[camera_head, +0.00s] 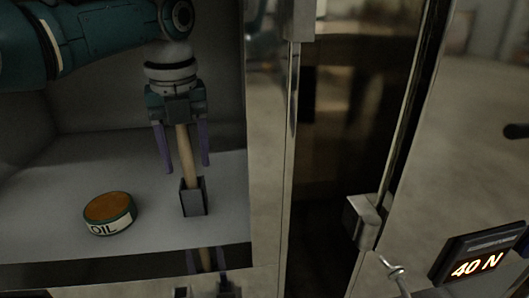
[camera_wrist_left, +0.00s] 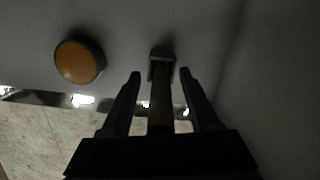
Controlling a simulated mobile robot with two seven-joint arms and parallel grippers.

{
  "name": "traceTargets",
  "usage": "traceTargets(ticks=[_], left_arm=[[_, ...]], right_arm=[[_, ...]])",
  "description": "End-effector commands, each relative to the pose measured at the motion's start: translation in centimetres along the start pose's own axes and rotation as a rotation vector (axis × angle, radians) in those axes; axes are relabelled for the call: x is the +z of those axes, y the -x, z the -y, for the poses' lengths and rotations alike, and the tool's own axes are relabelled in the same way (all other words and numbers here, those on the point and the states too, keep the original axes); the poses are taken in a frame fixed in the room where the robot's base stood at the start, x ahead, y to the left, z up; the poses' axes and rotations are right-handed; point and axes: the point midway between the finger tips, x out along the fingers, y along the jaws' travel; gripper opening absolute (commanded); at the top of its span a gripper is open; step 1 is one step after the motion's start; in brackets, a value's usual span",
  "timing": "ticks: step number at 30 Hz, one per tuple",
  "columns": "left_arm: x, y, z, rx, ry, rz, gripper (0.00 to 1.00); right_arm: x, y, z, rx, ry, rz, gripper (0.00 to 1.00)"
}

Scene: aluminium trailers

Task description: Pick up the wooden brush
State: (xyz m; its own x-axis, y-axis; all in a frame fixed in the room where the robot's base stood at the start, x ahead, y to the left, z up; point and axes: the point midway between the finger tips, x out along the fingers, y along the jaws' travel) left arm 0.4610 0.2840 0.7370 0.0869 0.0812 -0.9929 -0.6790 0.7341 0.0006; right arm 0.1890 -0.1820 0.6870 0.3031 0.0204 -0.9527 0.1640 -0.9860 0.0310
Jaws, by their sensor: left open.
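The wooden brush (camera_head: 184,150) stands nearly upright, its light wooden handle rising from a small dark grey square holder (camera_head: 194,201) on the shelf. Its lower end is hidden in the holder. My left gripper (camera_head: 187,169) points down with its purple fingers open, one on each side of the handle, with gaps on both sides. In the left wrist view the handle (camera_wrist_left: 161,105) runs between the two open fingers towards the holder (camera_wrist_left: 161,54). My right gripper is not in view.
A round tin labelled OIL (camera_head: 109,214) with an orange-brown top stands left of the holder. The compartment has a side wall at the right and a front edge below. A metal door with a latch (camera_head: 362,221) and a "40 N" display (camera_head: 478,262) are at the right.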

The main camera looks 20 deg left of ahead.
Motion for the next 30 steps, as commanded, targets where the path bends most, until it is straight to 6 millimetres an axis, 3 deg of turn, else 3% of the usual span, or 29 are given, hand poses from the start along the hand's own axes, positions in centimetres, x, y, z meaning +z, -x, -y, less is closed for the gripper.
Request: traceTargets(ticks=[8,25,30], left_arm=[[0.04,-0.53,0.00,0.000,0.000,0.002,0.61],[0.05,-0.52,-0.01,0.000,0.000,0.002,0.00],[0.05,-0.52,-0.01,0.000,0.000,0.002,0.00]], right_arm=[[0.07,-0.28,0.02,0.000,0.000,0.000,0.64],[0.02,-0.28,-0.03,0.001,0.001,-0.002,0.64],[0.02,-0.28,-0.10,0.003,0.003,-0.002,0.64]])
